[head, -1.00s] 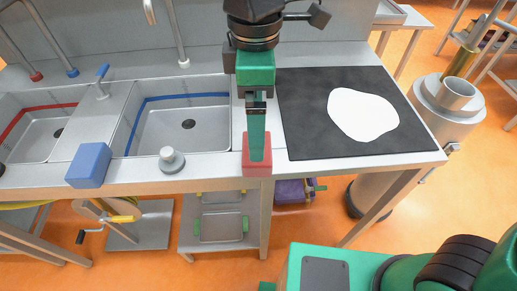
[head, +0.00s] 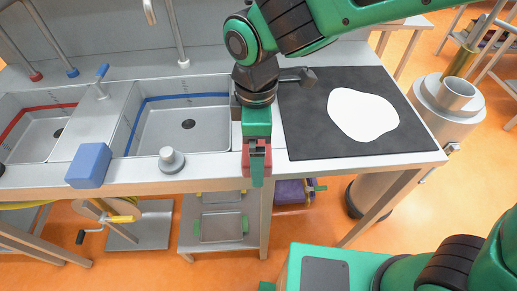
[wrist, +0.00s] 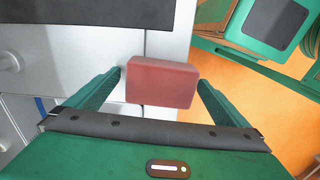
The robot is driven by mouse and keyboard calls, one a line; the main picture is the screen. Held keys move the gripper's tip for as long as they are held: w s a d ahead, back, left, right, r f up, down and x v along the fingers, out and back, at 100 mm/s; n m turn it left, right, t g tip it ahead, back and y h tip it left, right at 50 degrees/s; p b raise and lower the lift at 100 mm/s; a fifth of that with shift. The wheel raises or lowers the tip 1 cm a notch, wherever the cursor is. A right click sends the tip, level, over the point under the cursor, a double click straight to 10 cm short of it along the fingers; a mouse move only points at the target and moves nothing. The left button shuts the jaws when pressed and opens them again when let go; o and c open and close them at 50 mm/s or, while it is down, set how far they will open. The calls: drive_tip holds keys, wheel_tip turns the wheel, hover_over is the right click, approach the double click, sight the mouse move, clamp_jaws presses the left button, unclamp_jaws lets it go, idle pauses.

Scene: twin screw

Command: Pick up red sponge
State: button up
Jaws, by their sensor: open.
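The red sponge (wrist: 161,83) is a reddish block at the front edge of the counter. The fingers are open, and I cannot tell whether the left one touches the sponge.
A blue block (head: 89,165) and a grey knob (head: 171,159) stand along the counter's front edge. A black mat (head: 310,130) with a white patch (head: 362,115) lies to the right. Two sinks lie to the left, the nearer one (head: 200,125) edged in blue.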

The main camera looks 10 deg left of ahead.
drive_tip(key=c, duration=1.1)
drive_tip(key=shift+r, duration=0.1)
drive_tip(key=shift+r, duration=0.6)
wheel_tip(320, 180, up, 2)
drive_tip(key=shift+r, duration=0.25)
drive_tip(key=s+a+r, duration=0.2)
drive_tip(key=s, duration=0.1)
drive_tip(key=s+a+r, duration=0.2)
drive_tip(key=s+a, duration=0.1)
drive_tip(key=s+a+r, duration=0.2)
drive_tip(key=r, duration=0.1)
drive_tip(key=shift+s+a, duration=0.4)
drive_tip(key=shift+o, duration=0.4)
